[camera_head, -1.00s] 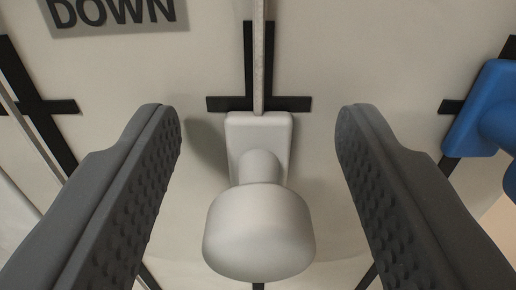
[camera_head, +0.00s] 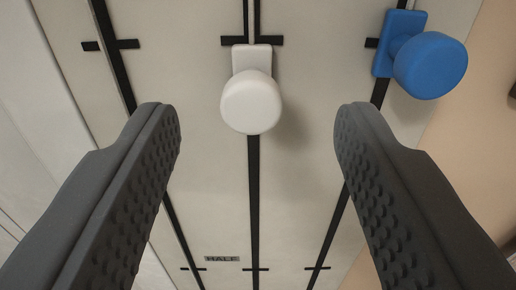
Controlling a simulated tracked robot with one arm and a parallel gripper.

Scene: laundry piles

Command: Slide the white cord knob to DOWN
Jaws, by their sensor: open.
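The white cord knob (camera_head: 251,102) is a round knob on a white rectangular slider plate. It sits on a vertical black track (camera_head: 253,200) in the upper middle of the view, just below a black cross mark (camera_head: 232,41). A thin cord runs up from its plate. My gripper (camera_head: 257,125) is open, with one dark ridged finger on each side of the picture. The knob shows between and a little above the fingertips, and neither finger touches it. No DOWN label shows in this view.
A blue knob (camera_head: 430,66) sits on the right-hand track, near the right fingertip. Another black track (camera_head: 118,58) runs on the left with no knob in view. A small HALF label (camera_head: 221,259) is lower down, beside lower cross marks. Pale panel lies between the tracks.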

